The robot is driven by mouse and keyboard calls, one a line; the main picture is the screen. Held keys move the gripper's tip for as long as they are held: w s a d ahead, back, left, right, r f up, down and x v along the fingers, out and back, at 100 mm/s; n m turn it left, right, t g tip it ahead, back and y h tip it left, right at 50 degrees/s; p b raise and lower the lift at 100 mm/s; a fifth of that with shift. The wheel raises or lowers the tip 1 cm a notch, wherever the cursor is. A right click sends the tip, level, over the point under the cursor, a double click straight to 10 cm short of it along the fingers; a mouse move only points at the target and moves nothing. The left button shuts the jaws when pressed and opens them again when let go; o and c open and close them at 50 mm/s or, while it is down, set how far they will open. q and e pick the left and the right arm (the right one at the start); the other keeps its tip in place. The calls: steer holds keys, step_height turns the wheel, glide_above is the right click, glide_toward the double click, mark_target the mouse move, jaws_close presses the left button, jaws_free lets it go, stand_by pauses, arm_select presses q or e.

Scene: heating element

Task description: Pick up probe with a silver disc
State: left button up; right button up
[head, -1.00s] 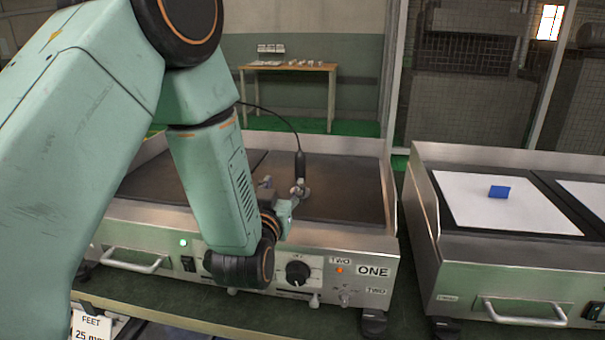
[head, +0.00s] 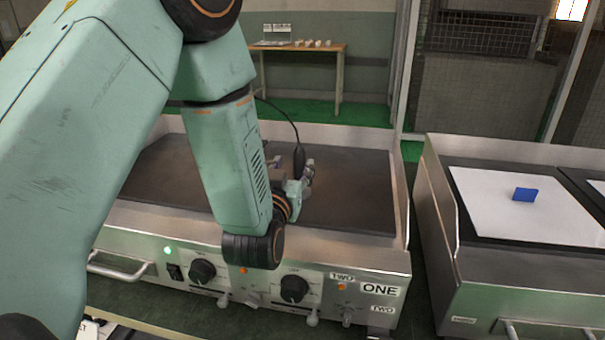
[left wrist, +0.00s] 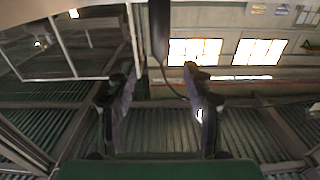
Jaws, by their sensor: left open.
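The probe (head: 299,158) has a black handle, upright over the griddle plate, with a thin black cable running up and left from its top. Its lower end is hidden behind my left gripper (head: 301,178), so I cannot make out the silver disc. The gripper is right at the probe's lower part in the head view. In the left wrist view the fingers of the left gripper (left wrist: 160,75) are apart, and the black probe (left wrist: 159,28) shows at the top, between them in the picture. I cannot tell whether they touch it. My right gripper is not in view.
The probe is over the dark griddle plate (head: 350,195) of the unit labelled ONE, with knobs (head: 294,289) along its front. A second griddle (head: 440,215) stands to the right, with a white sheet (head: 500,215) and a blue block (head: 524,194). A table (head: 300,47) stands behind.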

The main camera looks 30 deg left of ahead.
mark_target(297, 154)
arm_select(q)
steer(key=shift+w+a, duration=0.2)
steer(key=shift+a, duration=0.05)
steer(key=b+x, duration=0.1)
steer(key=x, duration=0.5)
steer(key=shift+d+b, duration=0.15)
steer(key=shift+b, duration=0.2)
steer(key=shift+w, duration=0.65)
steer(key=shift+r, duration=0.1)
steer(key=shift+c, duration=0.4)
steer(key=shift+c, duration=1.4)
jaws_close()
